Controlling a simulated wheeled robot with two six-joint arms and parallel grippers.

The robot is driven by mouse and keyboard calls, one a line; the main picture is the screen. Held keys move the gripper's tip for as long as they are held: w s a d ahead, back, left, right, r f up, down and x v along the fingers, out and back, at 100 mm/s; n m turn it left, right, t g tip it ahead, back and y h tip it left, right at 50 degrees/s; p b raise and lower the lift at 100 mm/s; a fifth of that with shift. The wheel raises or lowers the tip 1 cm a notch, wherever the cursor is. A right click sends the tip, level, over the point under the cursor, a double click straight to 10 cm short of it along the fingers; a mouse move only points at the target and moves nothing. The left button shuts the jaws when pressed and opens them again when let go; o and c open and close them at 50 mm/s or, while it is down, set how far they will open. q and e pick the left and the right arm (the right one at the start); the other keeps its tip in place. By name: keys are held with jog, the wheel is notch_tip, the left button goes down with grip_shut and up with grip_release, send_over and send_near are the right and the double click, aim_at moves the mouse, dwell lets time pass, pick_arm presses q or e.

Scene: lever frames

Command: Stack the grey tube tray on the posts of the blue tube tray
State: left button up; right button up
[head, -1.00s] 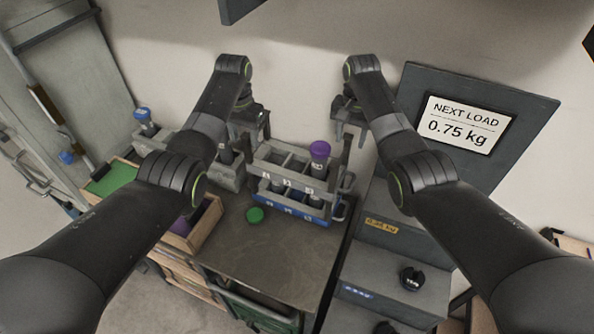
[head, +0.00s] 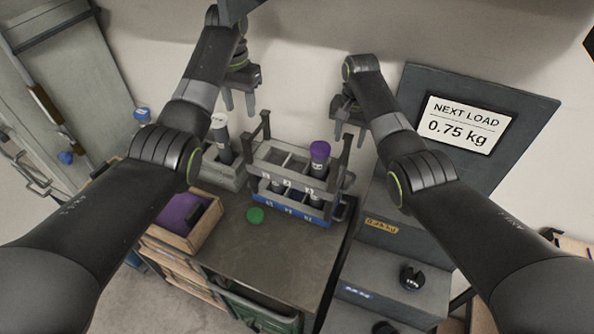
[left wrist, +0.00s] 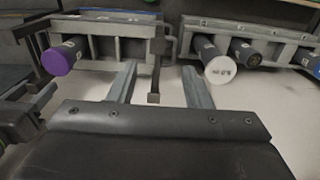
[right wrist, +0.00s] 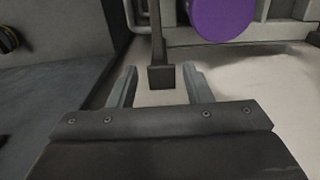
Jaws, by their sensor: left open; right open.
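The grey tube tray (head: 262,160) sits above the blue tube tray (head: 290,207) on the bench and looks level. It has an upright handle at each end and holds a purple-capped tube (head: 319,155). Whether every post is seated cannot be told. My left gripper (head: 238,108) is open and empty, above and left of the left handle (head: 265,125); that handle also shows beyond its fingers in the left wrist view (left wrist: 156,65). My right gripper (head: 349,131) is open near the right handle, which shows between and beyond its fingers in the right wrist view (right wrist: 160,72).
Another grey rack (head: 222,172) with a white-capped tube (head: 218,121) stands to the left. A wooden box with purple lining (head: 183,212) is front left. Grey steps (head: 390,262) rise at right.

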jog(key=shift+r, duration=0.35)
pick_arm(q)
jog(key=shift+r, duration=0.85)
pick_arm(e)
notch_tip(320, 180, up, 11)
jog(key=shift+r, duration=0.15)
